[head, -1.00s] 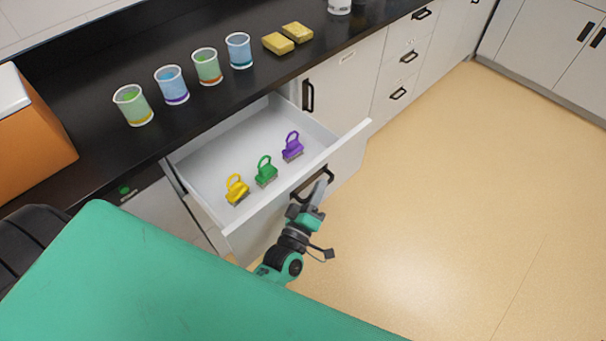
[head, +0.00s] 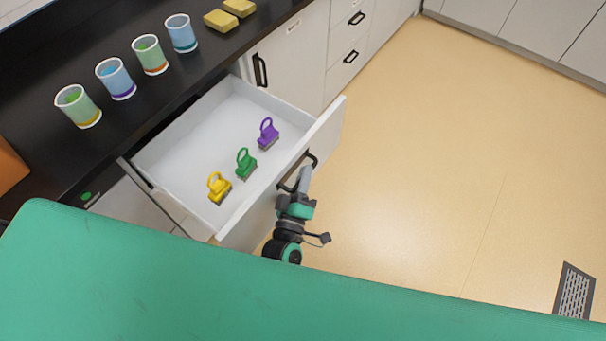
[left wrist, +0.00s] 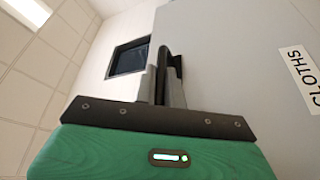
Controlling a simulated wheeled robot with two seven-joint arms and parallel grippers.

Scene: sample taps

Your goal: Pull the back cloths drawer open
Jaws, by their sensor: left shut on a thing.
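The cloths drawer (head: 158,141) stands pulled out from under the black counter in the head view. My left gripper (head: 301,184) is shut on the drawer's black handle (head: 312,162) at the front panel. In the left wrist view my gripper fingers (left wrist: 166,86) close around the dark handle (left wrist: 163,62), beside the grey drawer front (left wrist: 230,60) with a CLOTHS label (left wrist: 300,75). My right gripper is not in view.
Several cups, including a green one (head: 78,106), and yellow sponges (head: 221,20) stand on the black counter (head: 40,140). A cabinet with a black handle (head: 260,71) is beside the drawer. The tan floor (head: 430,150) is clear, with a vent (head: 574,291) at right.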

